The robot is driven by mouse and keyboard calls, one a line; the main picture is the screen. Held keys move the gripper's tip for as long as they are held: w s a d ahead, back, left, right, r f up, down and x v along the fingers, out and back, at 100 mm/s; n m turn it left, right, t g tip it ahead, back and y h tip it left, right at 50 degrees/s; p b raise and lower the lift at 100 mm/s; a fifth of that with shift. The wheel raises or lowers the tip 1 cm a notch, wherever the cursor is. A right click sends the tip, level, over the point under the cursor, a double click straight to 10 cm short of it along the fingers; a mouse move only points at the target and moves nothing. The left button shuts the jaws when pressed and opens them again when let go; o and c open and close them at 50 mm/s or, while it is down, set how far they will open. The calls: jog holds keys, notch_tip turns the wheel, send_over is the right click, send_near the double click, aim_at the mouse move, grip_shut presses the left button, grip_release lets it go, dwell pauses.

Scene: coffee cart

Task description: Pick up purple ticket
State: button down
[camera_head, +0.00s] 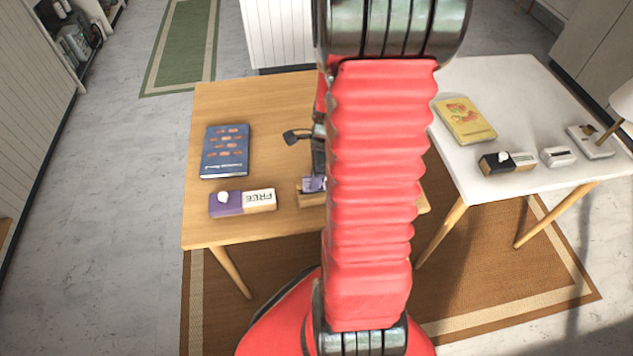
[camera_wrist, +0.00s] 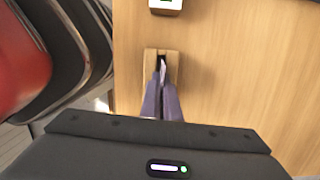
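The purple ticket (camera_head: 313,184) stands in a small wooden holder (camera_head: 308,199) near the front of the wooden table, partly hidden by my red arm. In the wrist view the ticket (camera_wrist: 161,101) rises from the slot of the holder (camera_wrist: 150,64), its near end hidden by the dark gripper body. My gripper (camera_head: 319,168) is just above the ticket, mostly hidden behind my arm. Its fingertips do not show clearly, so I cannot tell whether they are apart or touch the ticket.
On the wooden table (camera_head: 262,108) are a blue book (camera_head: 225,151) and a purple-and-white box marked FREE (camera_head: 228,204). A white table (camera_head: 500,85) at right holds a yellow book (camera_head: 465,120), a black-and-wood box (camera_head: 495,163) and small white items. The table's back left is clear.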

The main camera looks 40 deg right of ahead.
jog(key=shift+r, duration=0.1)
notch_tip(320, 180, up, 10)
jog(key=shift+f, duration=0.1)
dwell(0.4)
dwell(0.6)
jog(key=shift+r, duration=2.5)
